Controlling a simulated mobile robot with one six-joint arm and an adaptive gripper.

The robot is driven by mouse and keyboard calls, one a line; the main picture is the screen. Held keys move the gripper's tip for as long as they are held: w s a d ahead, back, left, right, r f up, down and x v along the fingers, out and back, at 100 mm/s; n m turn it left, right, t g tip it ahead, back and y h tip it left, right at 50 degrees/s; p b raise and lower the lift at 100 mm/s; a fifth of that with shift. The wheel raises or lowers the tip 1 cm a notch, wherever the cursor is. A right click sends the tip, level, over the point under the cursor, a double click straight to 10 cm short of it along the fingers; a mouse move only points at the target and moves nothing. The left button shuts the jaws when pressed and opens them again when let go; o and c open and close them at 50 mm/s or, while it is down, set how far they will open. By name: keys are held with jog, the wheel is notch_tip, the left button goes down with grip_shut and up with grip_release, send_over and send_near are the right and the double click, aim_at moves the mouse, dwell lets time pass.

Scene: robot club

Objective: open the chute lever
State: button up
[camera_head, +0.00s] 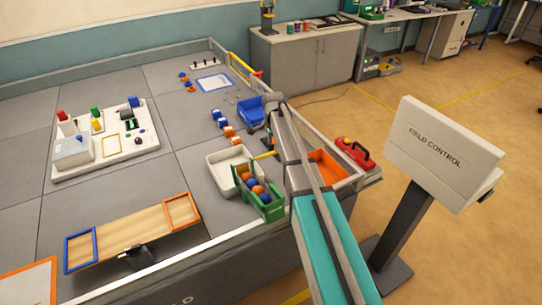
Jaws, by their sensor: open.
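The green chute (267,207) stands at the near right part of the field and holds several orange and blue balls (256,190). A yellow lever (264,156) sticks out roughly level behind the chute, by the white bin; its right end meets my arm in the picture. My arm reaches in from the bottom right over the field's edge. My gripper (269,139) shows only as a small dark part beside the arm, just above the lever in the picture. It is open. Its fingers are largely hidden, and I cannot tell whether it touches the lever.
A white bin (215,179) stands left of the chute. A blue bin (249,113) and several small blocks lie behind. An orange tray (327,168) and red toolbox (355,152) are right of my arm. The FIELD CONTROL stand (443,146) is farther right.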

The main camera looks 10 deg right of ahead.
aim_at(273, 152)
jog(key=shift+f+b, duration=1.7)
jog(key=shift+f, duration=0.25)
grip_shut()
